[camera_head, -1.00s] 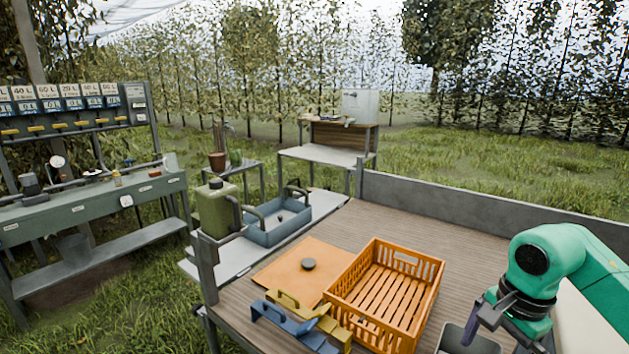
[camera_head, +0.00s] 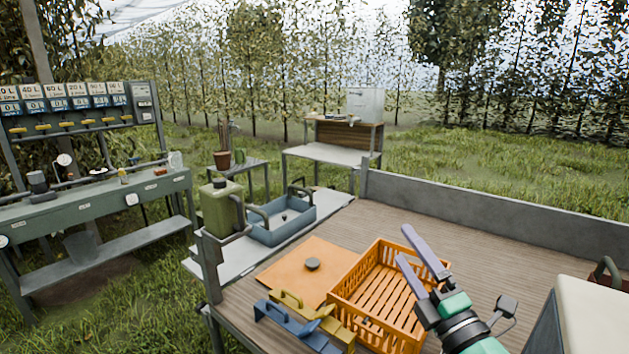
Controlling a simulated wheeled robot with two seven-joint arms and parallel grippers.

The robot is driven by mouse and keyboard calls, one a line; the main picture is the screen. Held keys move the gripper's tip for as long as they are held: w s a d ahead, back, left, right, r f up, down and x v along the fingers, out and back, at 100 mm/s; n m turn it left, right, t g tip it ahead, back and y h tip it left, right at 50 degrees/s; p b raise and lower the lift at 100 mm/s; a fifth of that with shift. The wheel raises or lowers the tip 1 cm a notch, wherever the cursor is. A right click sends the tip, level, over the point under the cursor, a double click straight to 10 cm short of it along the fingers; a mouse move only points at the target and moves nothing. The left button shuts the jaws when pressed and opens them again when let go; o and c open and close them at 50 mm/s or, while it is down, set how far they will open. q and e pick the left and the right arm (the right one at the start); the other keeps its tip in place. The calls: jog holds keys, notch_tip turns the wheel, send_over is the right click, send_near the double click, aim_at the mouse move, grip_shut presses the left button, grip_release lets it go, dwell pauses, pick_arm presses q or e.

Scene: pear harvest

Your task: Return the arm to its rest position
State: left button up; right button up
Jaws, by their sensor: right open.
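My right gripper (camera_head: 412,252) comes in from the lower right of the head view. Its two purple-grey fingers are spread apart with nothing between them. They point up and left, and they overlap the right side of the orange slatted crate (camera_head: 340,292) in the picture. Whether they touch the crate cannot be told. The crate looks empty and stands on the wooden table (camera_head: 500,255). My left gripper is not in view.
Left of the crate lie an orange board (camera_head: 290,268) with a dark disc (camera_head: 312,264), and blue (camera_head: 285,322) and yellow (camera_head: 335,328) handled tools. A pale box (camera_head: 590,315) stands at the lower right. A grey wall (camera_head: 480,202) edges the table's back.

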jog(key=s+d+f+m+g+h, duration=0.2)
jog(key=d+f+m+g+h, duration=0.25)
jog(key=f+m, duration=0.45)
jog(key=s+d+f+m+g+h, duration=0.4)
jog(key=f+m, duration=0.3)
jog(key=f, duration=0.4)
jog(key=s+a+f+m+g+y, duration=0.2)
jog(key=s+f+m+g, duration=0.5)
jog(key=s+f, duration=0.7)
notch_tip(320, 180, down, 22)
jog(key=s+n+g, duration=0.1)
jog(key=s+g, duration=0.2)
jog(key=s+d+f, duration=0.3)
jog(key=s+f, duration=1.1)
jog(key=s, duration=0.3)
jog(key=shift+f+n+g, duration=0.3)
jog(key=shift+f+g, duration=0.05)
jog(key=shift+g, duration=0.1)
